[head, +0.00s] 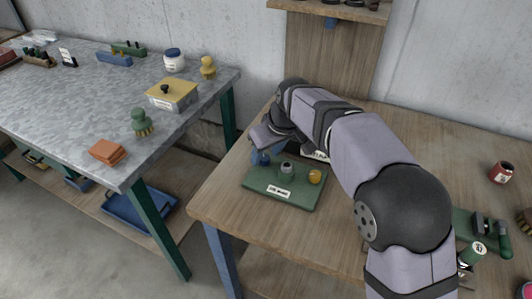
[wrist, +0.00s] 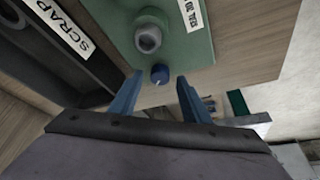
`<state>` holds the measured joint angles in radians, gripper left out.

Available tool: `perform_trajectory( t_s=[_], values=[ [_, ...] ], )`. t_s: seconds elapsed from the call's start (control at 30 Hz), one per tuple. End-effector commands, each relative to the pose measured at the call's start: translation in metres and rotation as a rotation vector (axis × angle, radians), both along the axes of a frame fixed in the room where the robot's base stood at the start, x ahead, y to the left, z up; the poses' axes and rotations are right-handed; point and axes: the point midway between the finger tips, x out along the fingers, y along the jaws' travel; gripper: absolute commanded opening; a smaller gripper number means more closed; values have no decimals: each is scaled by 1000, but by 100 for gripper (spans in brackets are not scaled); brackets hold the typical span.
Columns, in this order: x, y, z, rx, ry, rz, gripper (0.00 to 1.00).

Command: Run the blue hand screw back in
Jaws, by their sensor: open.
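The blue hand screw (wrist: 159,74) shows as a small round knob at the edge of a green plate (wrist: 200,45) in the wrist view. It also shows in the head view (head: 263,158) at the plate's left end. My gripper (wrist: 158,82) is open, with one blue finger to each side of the knob in the picture. I cannot tell whether the fingers touch it. A grey metal fitting (wrist: 148,38) stands on the plate beside the knob. The plate (head: 290,200) lies on the wooden bench and also bears a yellow knob (head: 315,177).
A dark bin labelled SCRAP (wrist: 62,27) is close beside the plate in the wrist view. The wooden bench (head: 240,222) is bare in front of the plate. A red can (head: 501,172) and green tools (head: 485,225) stand at the right. A grey-topped table (head: 70,110) with several items is at the left.

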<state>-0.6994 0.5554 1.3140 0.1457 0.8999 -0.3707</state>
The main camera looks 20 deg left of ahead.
Motion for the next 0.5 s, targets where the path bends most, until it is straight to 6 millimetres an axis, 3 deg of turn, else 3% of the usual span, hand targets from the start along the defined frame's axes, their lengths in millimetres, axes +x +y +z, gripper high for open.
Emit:
perform_trajectory(
  t_s=[0.4,0.5],
  values=[
    [2,3,-8,0,0,0,43],
    [2,3,-8,0,0,0,22]
  ],
)
